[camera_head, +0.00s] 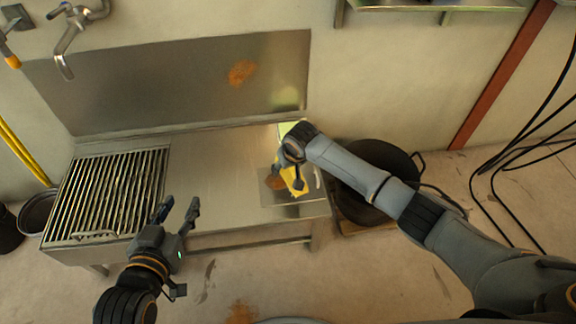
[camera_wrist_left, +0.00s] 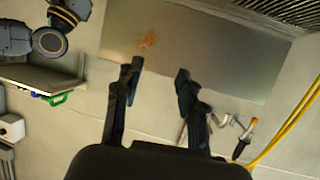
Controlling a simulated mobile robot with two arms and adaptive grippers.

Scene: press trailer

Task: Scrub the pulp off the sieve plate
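The sieve plate (camera_head: 309,186) is a thin grey sheet lying at the right end of the steel bench. A brown-orange patch of pulp (camera_head: 274,183) shows at its left part. My right gripper (camera_head: 288,178) is over the plate, its fingers on either side of a yellow scrubber (camera_head: 299,193), which is low over the plate or touching it; the contact is hidden. My left gripper (camera_head: 180,211) is open and empty above the bench's front edge, right of the grate. Its spread fingers also show in the left wrist view (camera_wrist_left: 157,85).
A slatted grate (camera_head: 108,195) covers the bench's left end. A steel backsplash (camera_head: 170,85) with an orange stain (camera_head: 241,73) stands behind. A dark round pot (camera_head: 376,165) stands right of the bench, under my right arm. The bench's middle is clear.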

